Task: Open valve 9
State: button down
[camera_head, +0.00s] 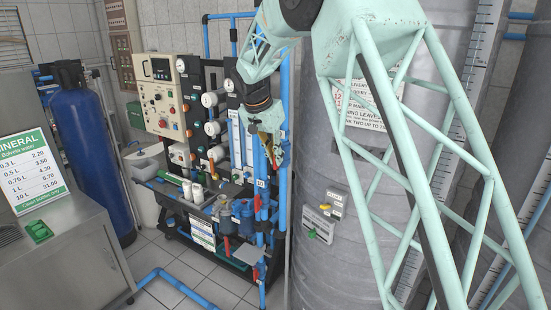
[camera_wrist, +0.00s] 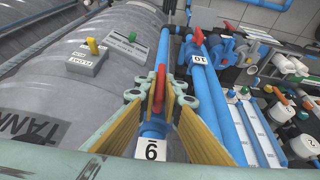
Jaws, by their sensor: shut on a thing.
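In the wrist view, a red valve handle (camera_wrist: 159,88) stands up from a blue pipe. A white label (camera_wrist: 152,150) below it bears a barred digit that I take as 9. My gripper (camera_wrist: 160,95) has its green fingertips closed in on both sides of this handle. The valve body is partly hidden by the fingers. In the head view, my gripper (camera_head: 267,152) is at the upper part of the blue pipes on the rack's right side.
Another red handle (camera_wrist: 198,36) and a label 10 (camera_wrist: 199,58) are close on the neighbouring blue pipe. A grey tank (camera_wrist: 75,70) with a yellow-knobbed box (camera_wrist: 87,58) lies to the left. The control panel (camera_head: 162,95) stands left of my gripper.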

jog(key=c, duration=2.8)
grip_release()
jog(key=shift+r, duration=0.1)
jog(key=shift+v, duration=5.9)
jog(key=s+d+r+n+y+b, duration=0.1)
jog(key=s+d+r+n+b, duration=0.15)
jog(key=s+d, duration=1.05)
jog(key=s+d+r+n+b, duration=0.15)
jog(key=s+d+b, duration=0.25)
jog(key=s+d, duration=0.85)
jog(key=shift+n+y, duration=0.7)
jog(key=shift+n, duration=0.1)
jog(key=s+d+f+b, duration=0.1)
jog(key=s+f, duration=0.3)
jog(key=s, duration=0.8)
jog(key=s+d+f+b, duration=0.1)
jog(key=s+f, duration=0.4)
jog(key=s, duration=0.7)
jog(key=s+d+f+b, duration=0.1)
jog(key=s+f+b, duration=0.2)
jog(key=s, duration=0.9)
jog(key=shift+s+d+f, duration=0.15)
jog(key=shift+d+f, duration=0.05)
jog(key=shift+f, duration=0.3)
jog(key=shift+s+d+f, duration=0.2)
jog(key=shift+f, duration=0.25)
